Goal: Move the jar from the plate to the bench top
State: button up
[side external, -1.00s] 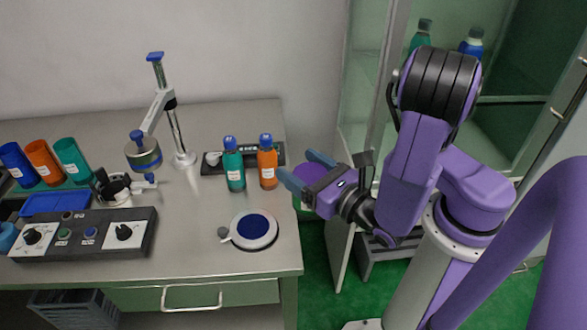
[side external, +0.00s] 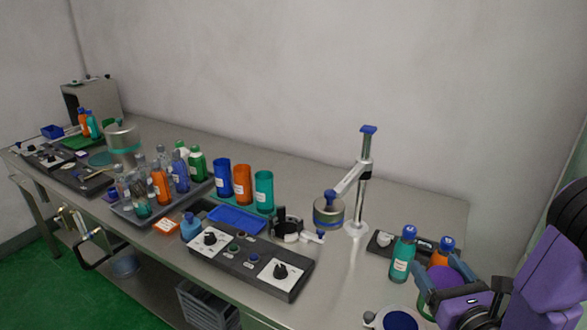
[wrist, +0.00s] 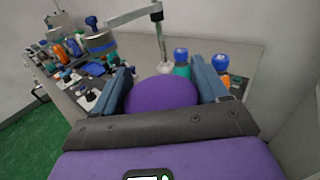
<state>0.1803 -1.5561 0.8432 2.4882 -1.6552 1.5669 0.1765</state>
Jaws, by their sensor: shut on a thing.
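The jar is a rounded purple thing (wrist: 162,93) between the two blue fingers of my gripper (wrist: 161,72) in the wrist view. My gripper is shut on it. In the side external view my gripper (side external: 441,274) is at the lower right, with the purple jar (side external: 427,304) partly hidden by the fingers. The round pale plate with a dark blue centre (side external: 400,319) lies on the bench top (side external: 345,275), cut off by the lower edge. No jar shows on the visible part of the plate.
A teal bottle (side external: 402,256) and an orange bottle (side external: 439,254) stand close behind my gripper. A clamp stand (side external: 360,185) rises left of them. A control box with knobs (side external: 250,262) sits at the bench's front edge. Bare bench lies between box and plate.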

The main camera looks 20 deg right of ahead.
jog(key=w+a+f, duration=0.2)
jog(key=w, duration=0.7)
jog(key=w+a+f, duration=0.2)
jog(key=w+f, duration=0.1)
jog(key=w, duration=0.6)
jog(key=shift+w+a+f, duration=0.25)
jog(key=shift+w+f, duration=0.55)
jog(key=shift+f, duration=0.6)
jog(key=shift+w+a+f, duration=0.2)
jog(key=shift+w+f, duration=0.55)
jog(key=shift+f, duration=0.7)
jog(key=shift+w+a+f, duration=0.25)
jog(key=shift+w+f, duration=0.55)
jog(key=shift+f, duration=0.6)
jog(key=shift+f, duration=0.15)
jog(key=o, duration=1.2)
